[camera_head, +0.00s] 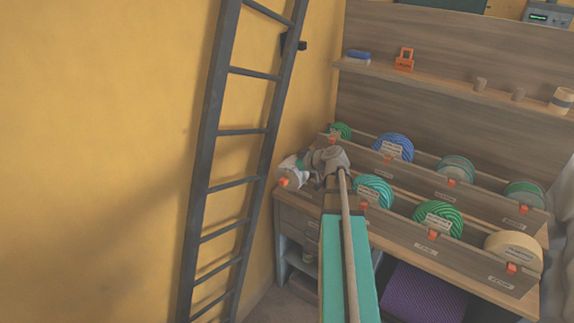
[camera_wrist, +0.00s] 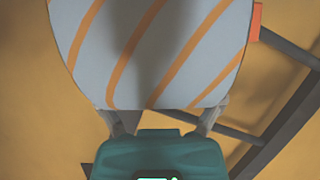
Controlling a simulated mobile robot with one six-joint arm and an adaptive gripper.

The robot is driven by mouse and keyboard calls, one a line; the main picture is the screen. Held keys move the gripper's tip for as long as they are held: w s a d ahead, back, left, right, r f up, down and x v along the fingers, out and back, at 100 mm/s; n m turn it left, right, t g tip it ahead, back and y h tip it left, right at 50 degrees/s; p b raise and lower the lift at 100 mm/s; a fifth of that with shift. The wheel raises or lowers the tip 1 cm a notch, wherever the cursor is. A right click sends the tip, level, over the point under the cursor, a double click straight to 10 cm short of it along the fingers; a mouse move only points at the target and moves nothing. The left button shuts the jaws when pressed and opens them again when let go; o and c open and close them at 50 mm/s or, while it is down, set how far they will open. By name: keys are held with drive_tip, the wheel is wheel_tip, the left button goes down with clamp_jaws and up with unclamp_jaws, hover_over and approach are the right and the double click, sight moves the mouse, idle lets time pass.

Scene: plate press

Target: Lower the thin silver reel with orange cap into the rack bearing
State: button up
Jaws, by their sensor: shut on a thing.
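My gripper (camera_wrist: 165,122) is shut on the silver reel (camera_wrist: 150,55), which has thin orange stripes and fills the top of the wrist view. Its orange cap (camera_wrist: 256,22) shows at the reel's right edge. In the head view the reel (camera_head: 292,168) is a pale shape with the orange cap (camera_head: 283,182) at its lower left, left of my gripper (camera_head: 312,163). It appears near the left end of the wooden rack (camera_head: 400,230); whether it touches the rack cannot be told. My arm hides part of the rack's left end, and no empty bearing shows clearly.
The rack's two rows hold several reels: a teal one (camera_head: 374,188), a green one (camera_head: 438,218), a cream one (camera_head: 514,250) and a blue one (camera_head: 394,147) among them. A dark ladder (camera_head: 210,150) leans at the left. A shelf (camera_head: 450,92) with small items runs above.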

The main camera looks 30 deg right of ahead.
drive_tip(key=shift+w+d+f+b, duration=0.6)
drive_tip(key=shift+w+d, duration=0.85)
drive_tip(key=shift+d, duration=2)
drive_tip(key=shift+w+d+f+b, duration=0.6)
drive_tip(key=shift+w+d, duration=0.85)
drive_tip(key=shift+d, duration=1.95)
wheel_tip(320, 180, down, 7)
drive_tip(key=b, duration=0.7)
drive_tip(key=shift+a, duration=0.15)
drive_tip(key=shift+s, duration=0.1)
drive_tip(key=o, duration=1.1)
drive_tip(key=shift+c, duration=0.2)
drive_tip(key=shift+r, duration=0.15)
